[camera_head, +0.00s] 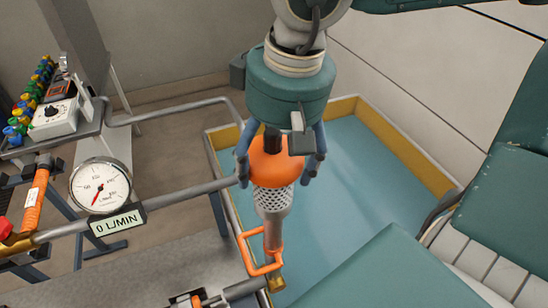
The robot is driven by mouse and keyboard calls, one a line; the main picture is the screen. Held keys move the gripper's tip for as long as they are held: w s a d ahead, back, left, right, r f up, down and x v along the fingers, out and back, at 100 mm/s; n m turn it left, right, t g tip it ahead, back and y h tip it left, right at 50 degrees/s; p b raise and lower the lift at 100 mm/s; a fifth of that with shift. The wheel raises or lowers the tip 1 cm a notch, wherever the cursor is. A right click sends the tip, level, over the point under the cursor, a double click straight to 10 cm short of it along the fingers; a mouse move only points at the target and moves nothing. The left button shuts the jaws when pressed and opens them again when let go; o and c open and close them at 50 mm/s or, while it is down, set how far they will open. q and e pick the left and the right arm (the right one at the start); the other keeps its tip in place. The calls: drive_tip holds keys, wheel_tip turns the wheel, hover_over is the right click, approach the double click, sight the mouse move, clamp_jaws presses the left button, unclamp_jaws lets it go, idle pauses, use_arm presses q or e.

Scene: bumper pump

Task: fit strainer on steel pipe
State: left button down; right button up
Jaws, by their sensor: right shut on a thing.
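My right gripper (279,165) comes down from the top centre, its dark fingers shut around the strainer. The strainer has a rounded orange upper part (277,168) and a perforated metal section (274,199) below it. It hangs nearly upright above the pool's near left side. A grey steel pipe (190,193) runs in from the left, past the gauge, towards the strainer. Its far end is hidden behind the strainer and finger, so I cannot tell if they touch. Below the strainer are an orange bracket (247,255) and a brass end (276,284). My left gripper is out of view.
A round gauge (100,187) with a "0 L/MIN" display (117,221) sits on the left pipework. A yellow-rimmed pool (408,155) of blue-green water lies behind and right. A control box (53,117) and several coloured knobs are at upper left.

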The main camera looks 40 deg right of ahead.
sight(275, 131)
drive_tip(key=shift+f, duration=0.1)
drive_tip(key=shift+c, duration=0.6)
drive_tip(key=o, duration=2)
drive_tip(key=shift+r+p, duration=3.05)
drive_tip(key=shift+r, duration=1.05)
drive_tip(key=shift+f, duration=0.1)
